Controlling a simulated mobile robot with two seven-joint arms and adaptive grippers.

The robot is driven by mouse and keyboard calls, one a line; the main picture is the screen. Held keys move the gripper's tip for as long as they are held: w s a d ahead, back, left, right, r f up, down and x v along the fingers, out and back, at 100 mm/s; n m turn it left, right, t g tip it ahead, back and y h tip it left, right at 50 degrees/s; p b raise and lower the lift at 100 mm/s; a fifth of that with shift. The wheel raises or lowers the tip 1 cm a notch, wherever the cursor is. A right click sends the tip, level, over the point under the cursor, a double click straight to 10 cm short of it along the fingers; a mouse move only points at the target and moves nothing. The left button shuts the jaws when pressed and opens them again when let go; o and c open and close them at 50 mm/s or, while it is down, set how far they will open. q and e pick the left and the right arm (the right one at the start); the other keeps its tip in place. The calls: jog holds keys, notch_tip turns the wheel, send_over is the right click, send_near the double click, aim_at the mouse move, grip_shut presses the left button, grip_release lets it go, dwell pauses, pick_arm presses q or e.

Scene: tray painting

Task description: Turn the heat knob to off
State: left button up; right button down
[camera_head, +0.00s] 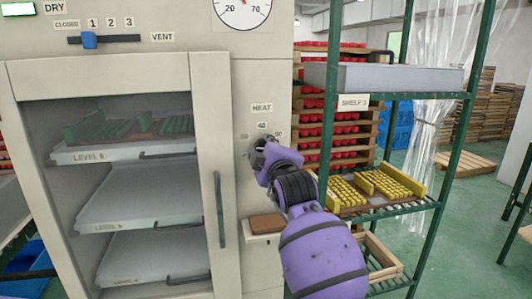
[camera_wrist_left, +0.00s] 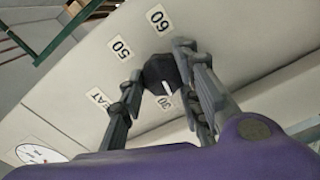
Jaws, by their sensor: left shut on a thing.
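The heat knob (camera_wrist_left: 158,72) is black with a white pointer line and sits on the cabinet's pale front panel (camera_wrist_left: 85,75). In the left wrist view the line points down and right, towards a partly hidden number label (camera_wrist_left: 165,103). Labels reading 50 (camera_wrist_left: 120,47) and 60 (camera_wrist_left: 158,20) are around it. My left gripper (camera_wrist_left: 160,68) is shut on the knob, one finger on each side. In the head view this gripper (camera_head: 262,148) covers most of the knob, below the HEAT label (camera_head: 262,107). My right gripper is not in view.
The drying cabinet's door (camera_head: 210,150) with its vertical handle (camera_head: 220,210) is left of the knob. A small ledge with a brown block (camera_head: 267,223) is below. A green-framed shelf rack (camera_head: 450,150) with yellow pieces stands close on the right.

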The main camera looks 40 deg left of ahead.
pick_arm(q)
jog(key=shift+r+n+p, duration=0.2)
jog(key=shift+n, duration=1)
jog(key=shift+r+n+p, duration=0.15)
jog(key=shift+r+n, duration=0.1)
jog(key=shift+n, duration=0.95)
jog(key=shift+r+n+p, duration=0.2)
jog(key=shift+n, duration=1)
jog(key=o, duration=1)
jog(key=shift+a, duration=0.1)
jog(key=shift+o, duration=0.2)
jog(key=shift+f, duration=0.25)
jog(key=shift+f, duration=0.1)
